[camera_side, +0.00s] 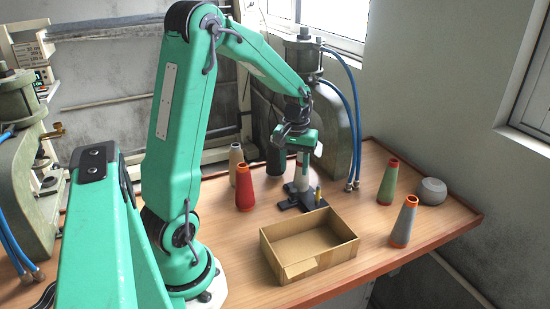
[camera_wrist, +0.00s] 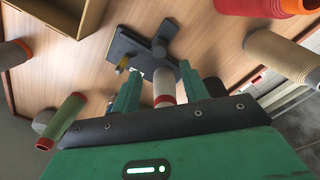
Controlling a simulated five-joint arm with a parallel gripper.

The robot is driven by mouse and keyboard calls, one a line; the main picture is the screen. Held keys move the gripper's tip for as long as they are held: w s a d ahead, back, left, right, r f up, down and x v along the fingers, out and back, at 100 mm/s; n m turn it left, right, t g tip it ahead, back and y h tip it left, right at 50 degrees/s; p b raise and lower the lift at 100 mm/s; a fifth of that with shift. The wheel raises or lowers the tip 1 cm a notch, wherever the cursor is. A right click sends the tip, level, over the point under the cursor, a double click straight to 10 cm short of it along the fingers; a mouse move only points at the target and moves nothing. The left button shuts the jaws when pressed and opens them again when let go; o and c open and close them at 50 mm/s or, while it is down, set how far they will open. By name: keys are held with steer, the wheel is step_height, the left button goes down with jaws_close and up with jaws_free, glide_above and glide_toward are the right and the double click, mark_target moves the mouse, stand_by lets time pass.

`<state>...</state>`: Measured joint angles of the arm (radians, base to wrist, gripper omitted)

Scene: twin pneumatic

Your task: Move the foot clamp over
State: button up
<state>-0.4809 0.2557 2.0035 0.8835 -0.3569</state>
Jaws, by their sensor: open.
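The foot clamp is a dark grey block-like base (camera_side: 301,197) with a pale upright post (camera_side: 301,178) and a small brass pin. It stands on the table just behind the box. In the wrist view its dark base (camera_wrist: 132,50) lies ahead of the fingers, and the pale post with a red band (camera_wrist: 163,83) shows between them. My gripper (camera_side: 301,160) points down over the clamp. In the wrist view my gripper (camera_wrist: 161,75) is open, with one finger on each side of the post. Whether a finger touches it, I cannot tell.
An open cardboard box (camera_side: 335,253) sits in front of the clamp. A red cone (camera_side: 245,189) and a beige cone (camera_side: 236,163) stand left. A green cone (camera_side: 388,184), a grey cone (camera_side: 404,224) and a round grey object (camera_side: 432,191) stand right. A machine with blue hoses (camera_side: 343,130) rises behind.

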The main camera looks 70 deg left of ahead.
mark_target(293, 190)
steer(key=shift+f, duration=3.9)
jaws_close()
